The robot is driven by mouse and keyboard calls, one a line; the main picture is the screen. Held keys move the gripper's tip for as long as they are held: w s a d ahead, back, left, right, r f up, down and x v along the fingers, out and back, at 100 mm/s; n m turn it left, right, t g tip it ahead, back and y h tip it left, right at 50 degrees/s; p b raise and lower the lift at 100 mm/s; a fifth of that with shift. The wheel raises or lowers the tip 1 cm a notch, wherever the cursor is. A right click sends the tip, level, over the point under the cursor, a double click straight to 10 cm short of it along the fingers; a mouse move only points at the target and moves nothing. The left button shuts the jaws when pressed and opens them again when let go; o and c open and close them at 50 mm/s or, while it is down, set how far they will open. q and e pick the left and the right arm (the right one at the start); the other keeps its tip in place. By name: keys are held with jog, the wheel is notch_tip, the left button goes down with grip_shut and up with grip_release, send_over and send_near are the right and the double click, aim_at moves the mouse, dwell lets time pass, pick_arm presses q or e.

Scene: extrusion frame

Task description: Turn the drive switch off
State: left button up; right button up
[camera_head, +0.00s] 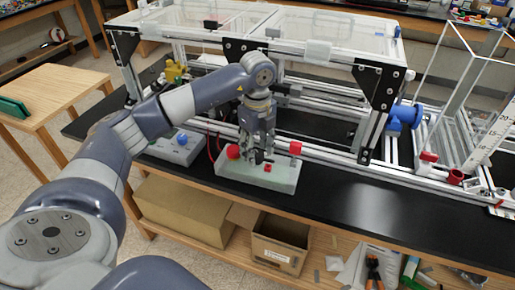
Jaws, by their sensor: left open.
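A pale grey-green control box (284,178) sits on the black bench top near its front edge, with red parts on it. A large red knob (233,152) is at its left, a red block (295,148) at its right and a small red piece (267,168) at its front. Which part is the drive switch I cannot tell. My left gripper (260,158) points down over the middle of the box, open, with its fingertips close to the top. Whether it touches anything is unclear. My right gripper is out of view.
An aluminium extrusion frame (320,160) with clear panels stands behind the box. Another grey box with a blue knob (182,138) is to the left. A blue motor-like part (405,116) is at the right. The black bench top (345,195) is clear right of the box. An open carton (280,246) sits below.

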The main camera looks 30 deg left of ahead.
aim_at(257, 152)
pick_arm(q)
notch_tip(257, 152, up, 12)
dwell(0.4)
jog(key=shift+f, duration=0.1)
dwell(0.5)
